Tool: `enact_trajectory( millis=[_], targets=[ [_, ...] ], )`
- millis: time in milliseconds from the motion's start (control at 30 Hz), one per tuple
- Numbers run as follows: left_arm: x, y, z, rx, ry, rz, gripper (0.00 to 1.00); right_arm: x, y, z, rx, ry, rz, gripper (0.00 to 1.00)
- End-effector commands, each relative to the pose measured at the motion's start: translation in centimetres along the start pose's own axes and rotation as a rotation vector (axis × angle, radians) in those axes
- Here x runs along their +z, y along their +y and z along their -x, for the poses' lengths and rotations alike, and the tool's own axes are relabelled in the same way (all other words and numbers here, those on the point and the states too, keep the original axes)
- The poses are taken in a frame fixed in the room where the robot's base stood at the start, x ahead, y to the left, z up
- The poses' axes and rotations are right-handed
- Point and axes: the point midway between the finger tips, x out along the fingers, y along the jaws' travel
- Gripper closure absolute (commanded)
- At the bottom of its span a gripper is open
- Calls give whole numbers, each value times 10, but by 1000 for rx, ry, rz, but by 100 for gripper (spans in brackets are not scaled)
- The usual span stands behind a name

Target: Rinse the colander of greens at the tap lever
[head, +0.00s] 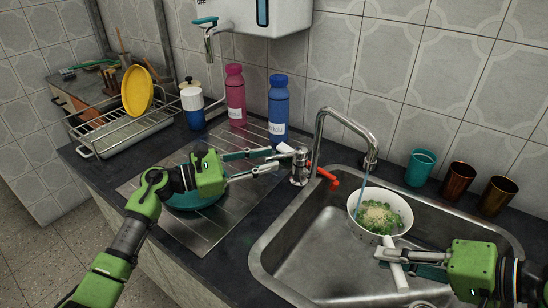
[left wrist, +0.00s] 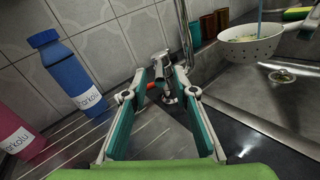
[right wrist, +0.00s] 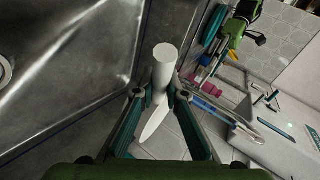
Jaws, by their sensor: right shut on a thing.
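The white colander (head: 358,222) holds chopped greens (head: 378,215) and hangs over the sink, under the spout of the tap (head: 322,122). A thin bluish stream of water (head: 361,190) runs from the spout into it. My right gripper (head: 385,257) is shut on the colander's white handle, which shows between its fingers in the right wrist view (right wrist: 164,68). The red tap lever (head: 327,178) sits at the tap base. My left gripper (head: 293,160) is open, its fingertips close to the tap base; in the left wrist view the tap base (left wrist: 163,70) appears between the fingertips. Contact is unclear.
The steel sink (head: 300,255) lies below the colander. A teal cup (head: 420,168) and two brown tumblers (head: 458,183) stand behind it. Blue (head: 278,108) and pink (head: 236,95) bottles stand behind my left gripper. A teal bowl (head: 190,201) is partly hidden under my left arm.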

Motion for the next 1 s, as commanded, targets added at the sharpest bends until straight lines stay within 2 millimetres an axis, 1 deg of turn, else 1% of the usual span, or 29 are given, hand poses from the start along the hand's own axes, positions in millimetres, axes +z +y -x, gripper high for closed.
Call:
enact_trajectory(
  millis=[33, 200, 300, 400, 500, 600, 1000],
  targets=[
    [-1, 0, 13, 2, 3, -1, 74, 0, -1, 0, -2, 2, 2, 100],
    [-2, 0, 49, 1, 4, 0, 74, 0, -1, 0, -2, 2, 2, 100],
    [-1, 0, 67, 1, 3, 1, 74, 0, -1, 0, -2, 2, 2, 100],
    [-1, 0, 79, -1, 2, 1, 74, 0, -1, 0, -2, 2, 2, 100],
    [0, 0, 87, 0, 0, 0, 74, 0, -1, 0, -2, 2, 2, 100],
    [0, 0, 89, -1, 0, 0, 74, 0, -1, 0, -2, 2, 2, 100],
    [0, 0, 89, -1, 0, 0, 74, 0, -1, 0, -2, 2, 2, 100]
  ],
)
